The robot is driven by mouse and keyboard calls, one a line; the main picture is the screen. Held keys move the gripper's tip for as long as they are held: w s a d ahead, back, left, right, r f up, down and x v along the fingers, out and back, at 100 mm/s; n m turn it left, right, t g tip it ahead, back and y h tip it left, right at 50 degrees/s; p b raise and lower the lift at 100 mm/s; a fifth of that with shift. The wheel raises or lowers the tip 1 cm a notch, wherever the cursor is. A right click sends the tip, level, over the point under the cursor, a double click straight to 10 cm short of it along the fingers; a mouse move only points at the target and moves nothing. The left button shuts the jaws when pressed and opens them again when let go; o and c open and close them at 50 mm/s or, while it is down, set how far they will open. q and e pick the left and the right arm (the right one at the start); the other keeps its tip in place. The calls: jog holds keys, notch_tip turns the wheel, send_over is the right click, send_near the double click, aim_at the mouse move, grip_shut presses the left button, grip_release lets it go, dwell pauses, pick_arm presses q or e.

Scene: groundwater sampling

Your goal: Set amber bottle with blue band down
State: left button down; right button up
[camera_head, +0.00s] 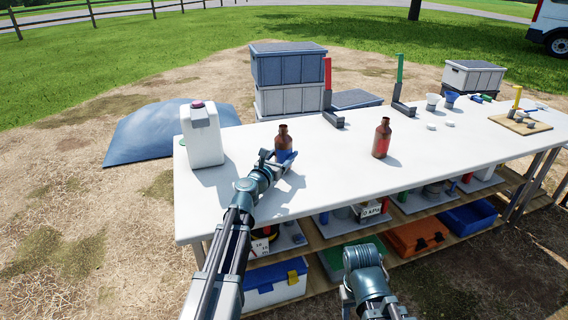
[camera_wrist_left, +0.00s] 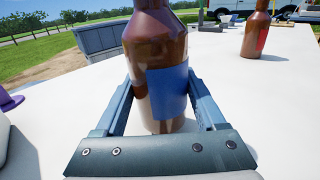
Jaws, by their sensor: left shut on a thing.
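The amber bottle with blue band (camera_head: 283,138) is upright at the left part of the white table (camera_head: 330,165). My left gripper (camera_head: 277,155) is shut on it low on its body. In the left wrist view the bottle (camera_wrist_left: 155,45) stands between both fingers of the gripper (camera_wrist_left: 175,105), its blue band facing the camera. Its base looks at or very near the tabletop; I cannot tell whether it touches. My right gripper (camera_head: 361,258) is in front of the table, below its edge; its fingers do not show clearly.
A second amber bottle (camera_head: 381,140) with a red band stands to the right. A white jug (camera_head: 202,135) stands at the left end. Red-handled (camera_head: 328,90) and green-handled (camera_head: 400,85) stands are at the back edge. The tabletop between the two bottles is clear.

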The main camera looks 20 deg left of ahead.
pick_arm(q)
jog(key=shift+f+b, duration=0.35)
jog(key=shift+f, duration=0.55)
pick_arm(e)
jog(key=shift+f, duration=0.9)
pick_arm(q)
jog(key=shift+f, duration=0.15)
grip_release()
jog(key=shift+r, duration=0.25)
jog(key=s, duration=0.4)
jog(key=s+a, duration=0.1)
jog(key=s, duration=0.3)
jog(key=s+a, duration=0.1)
jog(key=s, duration=0.2)
jog(key=shift+s+a, duration=0.2)
jog(key=shift+s, duration=0.2)
pick_arm(e)
jog(key=shift+s, duration=0.1)
